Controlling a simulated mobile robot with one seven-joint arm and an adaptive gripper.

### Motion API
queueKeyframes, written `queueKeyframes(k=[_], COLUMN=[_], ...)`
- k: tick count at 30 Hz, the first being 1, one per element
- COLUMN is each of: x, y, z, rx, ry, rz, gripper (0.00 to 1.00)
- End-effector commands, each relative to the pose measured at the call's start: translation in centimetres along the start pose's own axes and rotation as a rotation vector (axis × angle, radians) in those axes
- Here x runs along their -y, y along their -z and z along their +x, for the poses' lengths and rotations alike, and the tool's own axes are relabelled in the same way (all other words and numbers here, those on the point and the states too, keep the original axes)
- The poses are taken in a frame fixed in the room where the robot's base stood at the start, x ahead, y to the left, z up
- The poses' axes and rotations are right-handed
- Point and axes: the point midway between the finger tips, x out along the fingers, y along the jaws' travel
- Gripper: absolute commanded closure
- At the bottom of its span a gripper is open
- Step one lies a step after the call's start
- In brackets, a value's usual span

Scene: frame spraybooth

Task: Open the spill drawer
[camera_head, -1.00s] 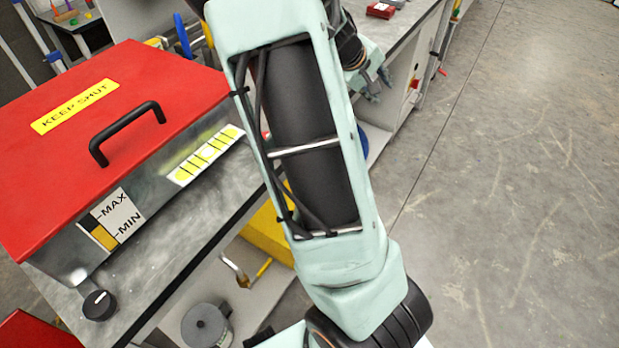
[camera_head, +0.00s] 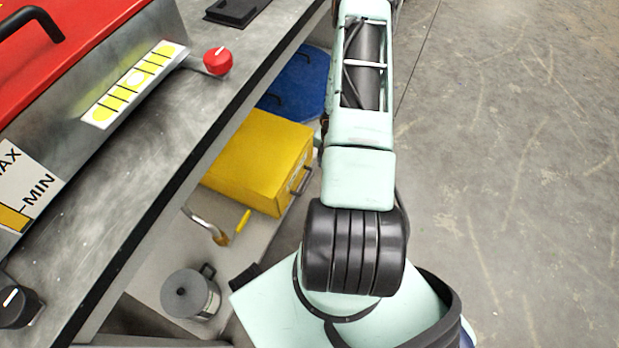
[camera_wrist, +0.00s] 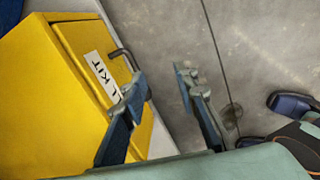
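The yellow spill-kit box (camera_head: 250,150) sits on the shelf under the bench. Its drawer handle (camera_head: 300,181) is on the face toward the aisle, and the drawer looks shut. The wrist view shows the yellow box (camera_wrist: 40,95), a partly hidden label ending in "KIT" (camera_wrist: 102,76) and the dark handle (camera_wrist: 124,54). My gripper (camera_wrist: 163,88) is open with nothing between its fingers. Its left finger overlaps the handle's lower end in the picture; I cannot tell whether they touch. The right finger is out over the floor. The head view does not show my gripper.
The grey bench (camera_head: 165,140) with the red-lidded box (camera_head: 60,50) and a red knob (camera_head: 217,61) overhangs the shelf. A blue lidded item (camera_head: 300,80), a brush (camera_head: 208,228) and a grey can (camera_head: 190,294) flank the yellow box. The floor at right is clear.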

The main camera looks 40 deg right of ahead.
Motion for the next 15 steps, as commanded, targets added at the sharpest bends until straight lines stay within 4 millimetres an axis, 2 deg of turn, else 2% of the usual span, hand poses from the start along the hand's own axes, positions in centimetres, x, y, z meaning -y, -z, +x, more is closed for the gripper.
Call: queueKeyframes(k=[1,6,11,15], x=[-0.9,-3.3,-3.8,-4.1], y=[1.1,3.0,3.5,3.7], z=[1.3,2.3,3.7,6.3], rx=[-0.030,-0.070,-0.076,-0.076], ry=[-0.043,-0.129,-0.144,-0.142], rz=[-0.041,-0.142,-0.162,-0.162], gripper=[0.73,0.73,0.73,0.73])
